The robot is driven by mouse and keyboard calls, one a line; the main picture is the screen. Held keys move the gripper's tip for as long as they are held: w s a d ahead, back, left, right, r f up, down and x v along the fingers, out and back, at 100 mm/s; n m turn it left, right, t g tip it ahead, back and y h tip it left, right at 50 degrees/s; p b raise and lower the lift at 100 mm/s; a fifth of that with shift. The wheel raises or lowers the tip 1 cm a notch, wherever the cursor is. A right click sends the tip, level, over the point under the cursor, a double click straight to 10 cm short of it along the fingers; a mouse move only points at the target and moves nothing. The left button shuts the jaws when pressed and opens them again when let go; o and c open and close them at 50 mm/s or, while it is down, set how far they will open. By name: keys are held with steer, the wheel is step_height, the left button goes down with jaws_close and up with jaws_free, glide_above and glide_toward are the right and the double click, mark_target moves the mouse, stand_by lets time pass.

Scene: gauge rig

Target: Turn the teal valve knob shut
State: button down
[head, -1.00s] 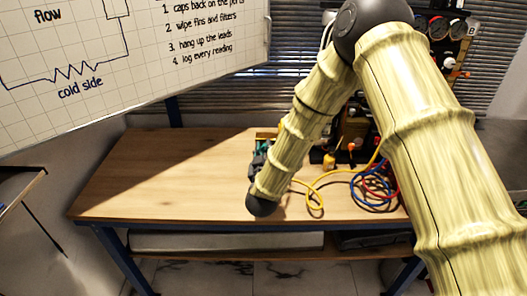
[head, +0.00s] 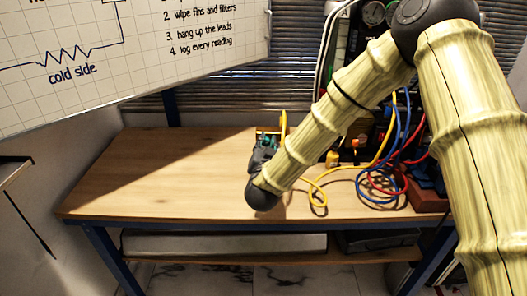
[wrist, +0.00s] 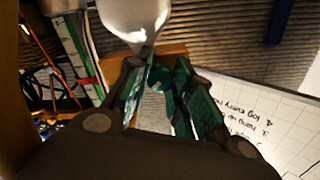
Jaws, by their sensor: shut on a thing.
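My gripper (head: 266,145) is at the back of the wooden bench, mostly behind my own wrist in the head view. Its dark fingers (wrist: 160,80) show in the wrist view, close together at the tips. Teal surfaces (head: 269,138) show at the fingers, also in the wrist view (wrist: 182,75). I take the teal valve knob to be between the fingertips, with my gripper shut on it. The knob's outline and angle are hidden, and I cannot separate it clearly from the finger parts.
A yellow upright piece (head: 283,122) stands just behind my gripper. Yellow, blue and red leads (head: 385,180) lie coiled to the right. A pale rounded thing (wrist: 138,18) is close beyond the fingertips. A whiteboard (head: 150,50) hangs upper left. The bench's left part (head: 150,185) is clear.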

steer(key=m+b, duration=0.1)
steer(key=m, duration=0.1)
steer(key=m+b, duration=0.2)
steer(key=shift+d+f+m, duration=0.15)
steer(key=shift+f+m, duration=0.05)
steer(key=shift+m, duration=0.1)
steer(key=shift+r+m+b, duration=0.1)
steer(key=shift+m+b, duration=1.3)
steer(key=shift+m, duration=0.2)
steer(key=shift+r, duration=0.1)
steer(key=c, duration=1.2)
jaws_free()
